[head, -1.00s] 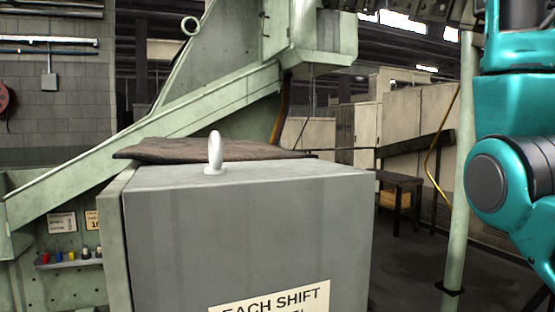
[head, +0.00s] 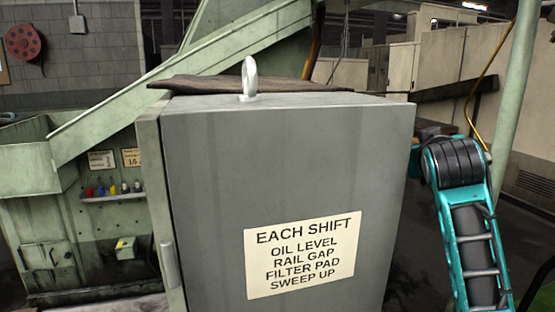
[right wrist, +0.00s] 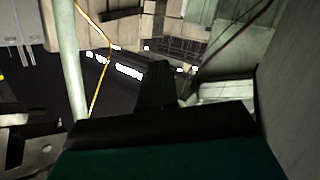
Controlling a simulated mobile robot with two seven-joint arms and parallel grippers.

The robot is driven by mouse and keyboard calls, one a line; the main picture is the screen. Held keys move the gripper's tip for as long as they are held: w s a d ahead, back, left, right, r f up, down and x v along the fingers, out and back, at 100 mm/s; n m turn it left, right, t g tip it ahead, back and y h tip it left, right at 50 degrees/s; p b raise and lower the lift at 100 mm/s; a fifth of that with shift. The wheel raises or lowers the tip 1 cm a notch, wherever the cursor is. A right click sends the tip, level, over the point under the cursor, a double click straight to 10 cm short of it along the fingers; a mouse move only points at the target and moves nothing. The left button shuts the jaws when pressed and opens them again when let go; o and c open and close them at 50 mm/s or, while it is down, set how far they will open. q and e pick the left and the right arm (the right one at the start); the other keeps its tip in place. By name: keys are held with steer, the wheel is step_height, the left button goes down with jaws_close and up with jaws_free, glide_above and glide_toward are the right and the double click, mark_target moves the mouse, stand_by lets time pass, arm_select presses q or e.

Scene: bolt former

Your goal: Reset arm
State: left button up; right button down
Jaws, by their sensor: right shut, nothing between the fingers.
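My right arm (head: 468,225), teal with black parts, stands at the right of the head view, beside the grey cabinet (head: 215,200). Its gripper does not show there. In the right wrist view my right gripper (right wrist: 156,72) shows as a dark shape pointing up the picture, its fingers shut with nothing between them. My left gripper is in neither view.
The cabinet has a sign (head: 303,254), a metal ring (head: 249,80) on top and a dark mat (head: 190,82). A green post (head: 515,100) and a yellow cable (head: 483,75) stand behind my arm. A green machine frame (head: 100,125) is at the left.

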steer(key=s+a+f+g+y, duration=0.1)
steer(key=s+f+g, duration=0.1)
steer(key=s+f, duration=0.5)
steer(key=s+a+f+n+g+y, duration=0.1)
steer(key=s+a+f+g, duration=0.15)
steer(key=f, duration=0.85)
steer(key=s+a+f+g+y, duration=0.1)
steer(key=s+f, duration=0.5)
steer(key=f, duration=0.3)
steer(key=s+a+f+g+y, duration=0.1)
steer(key=s+f+g, duration=0.15)
steer(key=s, duration=0.45)
steer(key=s+a+f+n+g+y, duration=0.1)
steer(key=s+f, duration=0.3)
steer(key=s, duration=0.3)
steer(key=s+a+f+g+y, duration=0.1)
steer(key=s+f+g, duration=0.1)
steer(key=s+f, duration=0.35)
steer(key=w+a+f+t+y, duration=0.1)
steer(key=w+a+f+t, duration=0.2)
steer(key=w+f+t, duration=0.2)
steer(key=shift+f+t, duration=1)
steer(key=shift+f, duration=0.2)
